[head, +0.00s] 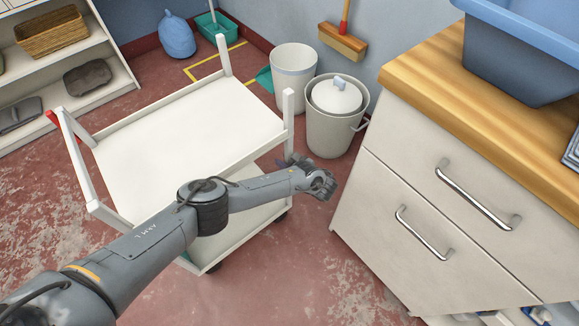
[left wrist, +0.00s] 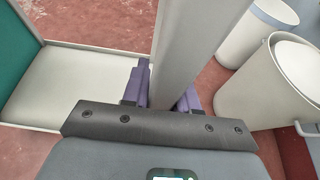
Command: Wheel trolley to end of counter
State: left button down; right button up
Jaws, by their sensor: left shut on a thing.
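The white trolley (head: 185,135) stands on the red floor left of the counter, with an empty top shelf and a lower shelf partly hidden by my left arm. My left gripper (head: 297,162) is at the trolley's right corner, shut on its upright post. In the left wrist view, the purple fingers of the gripper (left wrist: 163,92) lie on both sides of the trolley's post (left wrist: 195,40). The counter (head: 440,70) has a wooden top and pale drawers; a gap of floor separates its near end from the trolley. My right gripper is out of view.
A lidded bin (head: 327,135) and an open white bin (head: 293,62) stand just behind the trolley's right corner. Shelving (head: 110,75) is at left. A blue tub (head: 515,55) sits on the counter. Red floor (head: 300,270) is clear in front.

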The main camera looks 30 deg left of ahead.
pick_arm(q)
jog(key=shift+w+d, duration=0.1)
jog(key=shift+w, duration=0.25)
jog(key=c, duration=0.8)
grip_release()
jog(key=shift+d, duration=0.1)
jog(key=p+v, duration=0.4)
jog(key=v, duration=0.6)
jog(key=shift+d+r, duration=0.2)
jog(key=shift+d, duration=0.05)
